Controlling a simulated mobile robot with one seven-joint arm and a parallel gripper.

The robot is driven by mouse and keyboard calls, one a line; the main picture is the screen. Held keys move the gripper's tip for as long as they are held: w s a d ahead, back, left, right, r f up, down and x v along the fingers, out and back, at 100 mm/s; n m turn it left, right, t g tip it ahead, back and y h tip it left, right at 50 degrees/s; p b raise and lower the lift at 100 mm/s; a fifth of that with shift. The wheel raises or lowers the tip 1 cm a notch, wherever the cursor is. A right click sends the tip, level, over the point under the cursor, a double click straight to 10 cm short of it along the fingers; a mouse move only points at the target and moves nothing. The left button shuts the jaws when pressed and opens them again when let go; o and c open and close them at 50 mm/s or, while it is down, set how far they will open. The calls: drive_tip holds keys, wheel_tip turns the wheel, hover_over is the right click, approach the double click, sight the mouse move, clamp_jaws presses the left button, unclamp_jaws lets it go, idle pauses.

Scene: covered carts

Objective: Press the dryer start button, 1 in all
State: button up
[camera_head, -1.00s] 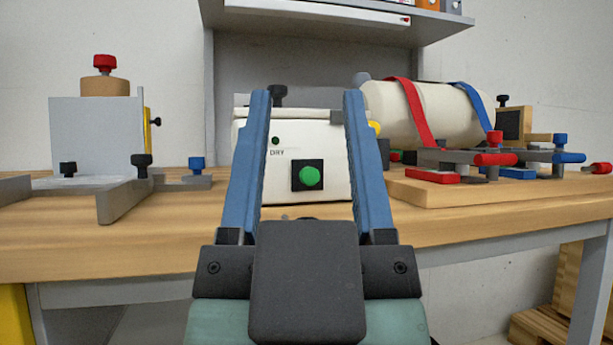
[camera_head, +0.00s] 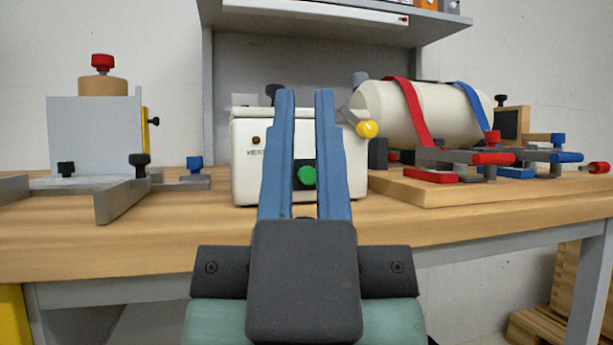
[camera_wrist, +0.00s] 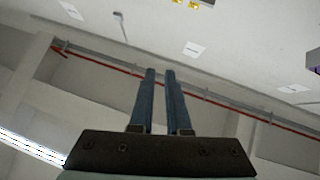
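The dryer is a cream-white box (camera_head: 245,185) on the wooden bench in the middle of the head view. Its green round start button (camera_head: 306,176), on a black plate, shows between my fingers. A small brown lamp (camera_head: 256,140) sits above a partly covered label starting "HEA". My gripper (camera_head: 305,92) points toward the dryer, its blue fingers in front of the box, with a narrow empty gap between them. The gap also shows in the wrist view (camera_wrist: 160,72). Whether the fingers touch the dryer cannot be told. The fingers hide part of its front.
A yellow knob (camera_head: 367,129) is on the dryer's right side. A cream cylinder (camera_head: 430,112) with red and blue straps stands right, by clamps on a wooden board (camera_head: 440,193). A grey fixture (camera_head: 95,135) with a red knob stands left. The bench front (camera_head: 150,235) is clear.

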clamp_jaws()
drive_tip(key=shift+r, duration=0.1)
idle(1.2)
